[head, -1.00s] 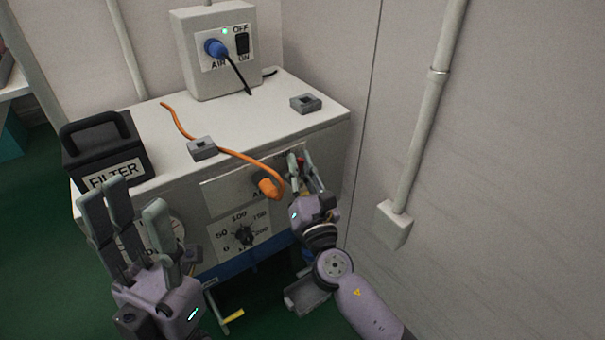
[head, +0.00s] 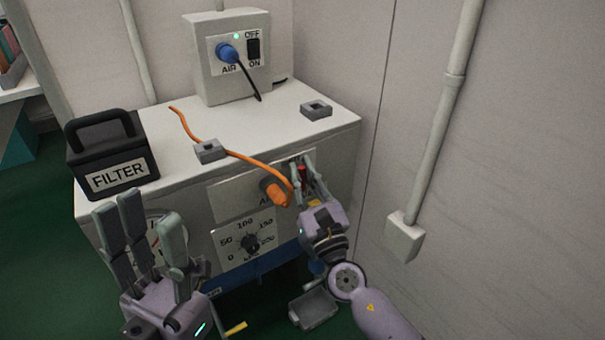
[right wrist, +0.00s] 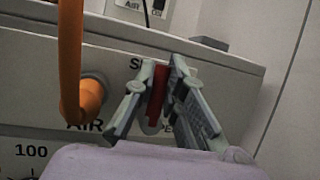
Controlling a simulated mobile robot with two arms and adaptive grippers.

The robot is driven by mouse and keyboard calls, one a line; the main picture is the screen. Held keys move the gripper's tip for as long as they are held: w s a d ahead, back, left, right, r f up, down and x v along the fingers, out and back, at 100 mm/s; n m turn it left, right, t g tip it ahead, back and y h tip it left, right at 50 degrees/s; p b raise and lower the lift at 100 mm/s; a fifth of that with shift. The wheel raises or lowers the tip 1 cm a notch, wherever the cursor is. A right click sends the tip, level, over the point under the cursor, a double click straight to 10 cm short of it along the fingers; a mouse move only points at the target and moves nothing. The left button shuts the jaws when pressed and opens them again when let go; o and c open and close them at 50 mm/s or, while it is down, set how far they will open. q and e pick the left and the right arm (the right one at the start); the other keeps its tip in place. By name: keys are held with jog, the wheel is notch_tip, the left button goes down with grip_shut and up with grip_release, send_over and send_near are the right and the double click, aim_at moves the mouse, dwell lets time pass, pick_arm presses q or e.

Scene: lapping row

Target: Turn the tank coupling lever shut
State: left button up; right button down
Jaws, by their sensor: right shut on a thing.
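The red coupling lever (right wrist: 157,88) is on the front of the white tank cabinet (head: 330,137), right of the orange hose's plug (right wrist: 88,95). In the right wrist view it stands about upright; lettering beside it is mostly hidden by the fingers. My right gripper (head: 303,178) is at the lever, its fingers on either side of it and shut on it; it also shows in the right wrist view (right wrist: 165,95). In the head view the lever shows as a small red patch between the fingers. My left gripper (head: 150,235) is open and empty in front of the cabinet's left part.
A black filter box (head: 118,160) stands on the cabinet's left end. An air box (head: 231,60) with a blue plug stands at the back. Two grey blocks (head: 209,151) (head: 316,110) lie on top. A dial (head: 250,243) is below the hose plug. A wall with a pipe (head: 440,130) bounds the right.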

jog(key=c, duration=1.6)
grip_release()
jog(key=shift+c, duration=0.2)
jog(key=v, duration=1.2)
